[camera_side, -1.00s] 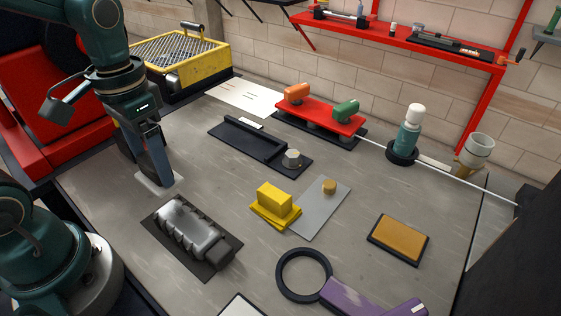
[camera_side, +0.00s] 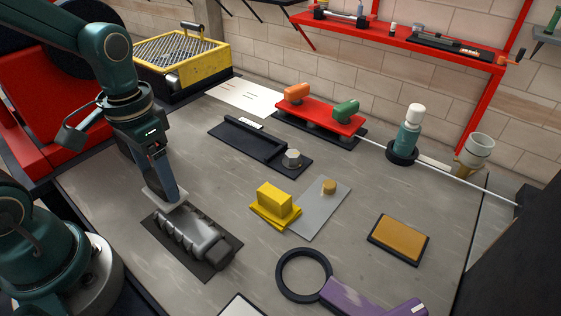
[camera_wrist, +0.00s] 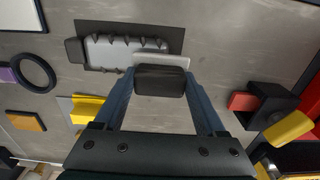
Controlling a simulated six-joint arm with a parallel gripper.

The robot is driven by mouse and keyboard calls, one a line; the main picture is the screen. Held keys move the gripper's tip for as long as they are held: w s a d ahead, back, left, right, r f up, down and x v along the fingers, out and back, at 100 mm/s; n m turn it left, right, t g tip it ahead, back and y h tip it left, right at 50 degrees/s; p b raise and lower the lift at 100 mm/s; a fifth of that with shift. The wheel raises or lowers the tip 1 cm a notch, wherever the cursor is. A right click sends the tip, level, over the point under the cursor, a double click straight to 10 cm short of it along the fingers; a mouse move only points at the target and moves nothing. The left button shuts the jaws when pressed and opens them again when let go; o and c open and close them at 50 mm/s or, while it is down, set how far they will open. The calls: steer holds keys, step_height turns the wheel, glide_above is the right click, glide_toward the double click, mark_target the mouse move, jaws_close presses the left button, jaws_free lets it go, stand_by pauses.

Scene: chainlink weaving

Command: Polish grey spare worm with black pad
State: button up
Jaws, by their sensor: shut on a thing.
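The grey spare worm (camera_side: 190,235) lies on a dark mat (camera_side: 207,272) at the front left, with a dark block at its right end. It also shows in the wrist view (camera_wrist: 110,52), with dark pointed ridges along it. My gripper (camera_side: 164,188) is shut on the black pad (camera_wrist: 160,80), which spans the gap between its fingers. A pale flat plate (camera_wrist: 150,59) shows at the pad's far edge and under the fingertips in the side view. The pad is by the worm's rear left end; I cannot tell whether they touch.
A yellow block (camera_side: 274,197) and a grey sheet (camera_side: 318,215) lie right of the worm. A black ring (camera_side: 281,276), a purple tool (camera_side: 355,298) and an orange-topped pad (camera_side: 399,240) are further right. A black tray (camera_side: 235,137) lies behind. Bare table separates them.

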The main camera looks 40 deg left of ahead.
steer(key=shift+f, duration=1)
steer(key=shift+d+r, duration=0.1)
steer(key=shift+d, duration=1.9)
steer(key=shift+a+f, duration=0.25)
steer(key=shift+a, duration=1.2)
steer(key=shift+c, duration=0.3)
steer(key=shift+s+a+f, duration=0.1)
steer(key=shift+a+f, duration=0.05)
steer(key=shift+a, duration=0.5)
jaws_close()
